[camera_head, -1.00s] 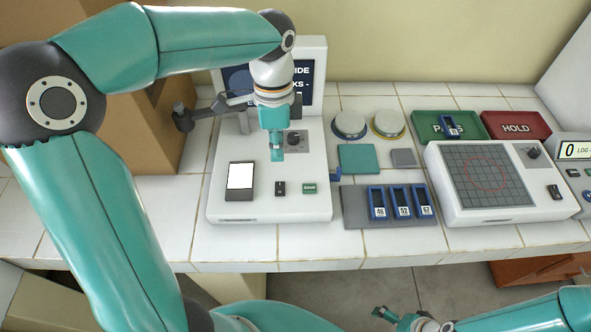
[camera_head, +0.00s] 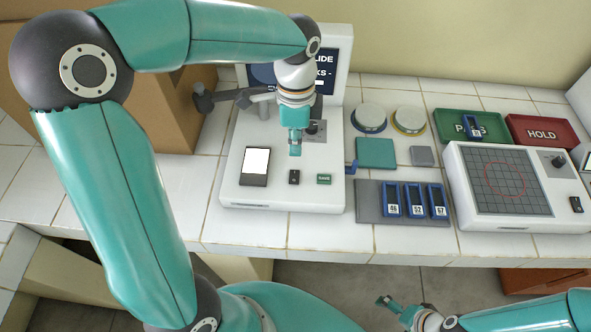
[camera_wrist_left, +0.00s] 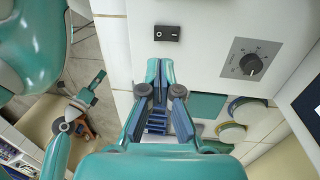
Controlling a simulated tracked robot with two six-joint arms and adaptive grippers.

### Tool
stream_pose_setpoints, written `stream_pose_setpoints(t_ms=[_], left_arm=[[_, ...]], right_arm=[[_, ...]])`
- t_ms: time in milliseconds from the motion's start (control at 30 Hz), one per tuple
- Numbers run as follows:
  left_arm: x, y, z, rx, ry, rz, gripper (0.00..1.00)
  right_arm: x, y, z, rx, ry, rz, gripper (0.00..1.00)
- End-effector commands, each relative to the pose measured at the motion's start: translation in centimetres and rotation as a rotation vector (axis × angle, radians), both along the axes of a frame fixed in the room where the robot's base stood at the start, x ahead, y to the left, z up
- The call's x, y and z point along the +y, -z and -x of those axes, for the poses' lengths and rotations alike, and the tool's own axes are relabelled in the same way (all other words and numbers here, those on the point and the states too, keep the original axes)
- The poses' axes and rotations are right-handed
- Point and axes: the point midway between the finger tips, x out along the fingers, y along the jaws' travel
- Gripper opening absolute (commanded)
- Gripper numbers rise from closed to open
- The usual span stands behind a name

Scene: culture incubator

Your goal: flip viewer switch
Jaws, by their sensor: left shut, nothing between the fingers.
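The viewer is a white unit with a lit panel (camera_head: 256,162), a knob (camera_head: 314,128) and a screen at its back. Its small black switch (camera_head: 294,177) sits on the front part of the top, between the lit panel and a green button (camera_head: 324,179). My left gripper (camera_head: 295,150) is shut and empty, pointing down over the viewer just behind the switch. In the left wrist view the shut fingertips (camera_wrist_left: 160,64) are near the switch (camera_wrist_left: 167,33), with a gap seen between them. My right gripper (camera_head: 384,301) is low at the front, away from the counter; its jaws are too small to judge.
Right of the viewer are a grey rack (camera_head: 370,205) with several blue slides, a teal pad (camera_head: 375,153) and two round lidded dishes. Green (camera_head: 452,128) and red (camera_head: 535,130) trays lie behind a gridded unit (camera_head: 460,190). A cardboard box (camera_head: 165,120) stands left.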

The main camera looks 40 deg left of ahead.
Motion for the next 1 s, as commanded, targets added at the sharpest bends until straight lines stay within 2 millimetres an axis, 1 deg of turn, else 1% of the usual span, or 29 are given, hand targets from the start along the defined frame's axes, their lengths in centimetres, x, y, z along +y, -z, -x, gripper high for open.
stream_pose_setpoints(t_ms=[33,200,400,600,933,1000], left_arm=[[-0.1,1.1,0.2,0.006,0.000,-0.001,0.00],[-0.3,4.6,0.6,0.006,0.001,0.000,0.00],[-0.5,7.5,0.9,0.004,0.001,0.001,0.00],[-0.6,8.8,0.9,0.001,0.001,0.002,0.00],[-0.7,8.9,0.9,-0.001,0.001,0.002,0.00],[-0.7,9.2,0.9,-0.001,0.002,0.001,0.00]], right_arm=[[0.0,-0.1,0.0,0.000,0.000,0.000,1.00],[0.0,-0.4,0.0,0.000,0.000,0.000,1.00],[0.0,-0.9,0.0,0.000,0.000,0.000,1.00],[0.0,-1.0,0.0,0.000,0.000,0.000,1.00],[0.0,-0.9,0.0,0.000,0.000,0.000,1.00],[0.0,-0.6,0.0,0.000,0.000,0.000,1.00]])
